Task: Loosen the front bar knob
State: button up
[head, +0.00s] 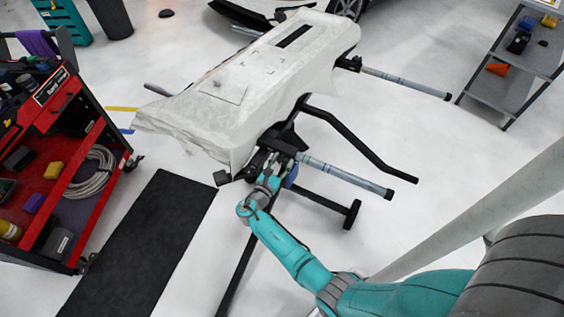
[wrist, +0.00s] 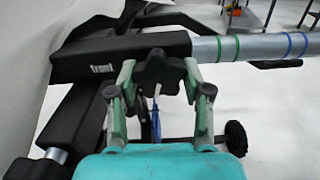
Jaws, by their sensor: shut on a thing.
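The front bar knob (wrist: 158,72) is a black, lobed knob in the wrist view, at the side of a black sleeve (wrist: 120,58) lettered "front". My gripper (wrist: 158,82) is shut on the knob, one green-tipped finger on each side of it. The grey front bar (wrist: 255,47) runs out of the sleeve to the right, with green and blue bands around it. In the head view my gripper (head: 272,165) is at the near end of the stand, and the same bar (head: 345,175) sticks out to the right. The knob is hidden there by my gripper and arm.
A white-wrapped bumper (head: 250,75) lies over the stand. A second bar (head: 405,82) and a bent black leg (head: 365,145) stick out right. A red tool cart (head: 75,185) stands left, a grey shelf (head: 515,60) at upper right. A black mat (head: 150,245) lies on the floor.

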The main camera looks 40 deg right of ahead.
jog(key=o, duration=1.2)
jog(key=shift+w, duration=0.1)
jog(key=shift+c, duration=0.2)
jog(key=v, duration=1.2)
